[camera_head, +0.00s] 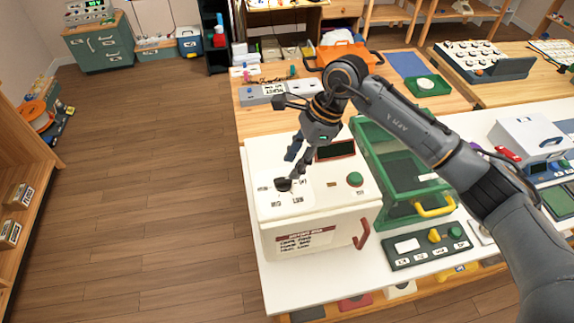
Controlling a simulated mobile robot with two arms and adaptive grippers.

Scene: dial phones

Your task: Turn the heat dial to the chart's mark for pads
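A white box-shaped heater (262,222) stands at the left front of the white bench. A dark round dial (283,185) sits on its top, near the left front, with small printed marks around it. A chart (306,240) with a dark red header and several lines is on its front face; the text is too small to read surely. My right gripper (294,167) reaches down from the upper right, its fingertips at or just above the dial. Whether the fingers are closed on the dial, and where its pointer stands, I cannot tell. My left gripper is out of view.
The heater top also has a green button (355,179) and a dark display (336,150). A red handle (362,234) is on its front. A green open frame (375,150) stands close on the right, and a dark control panel (400,260) lies in front of it.

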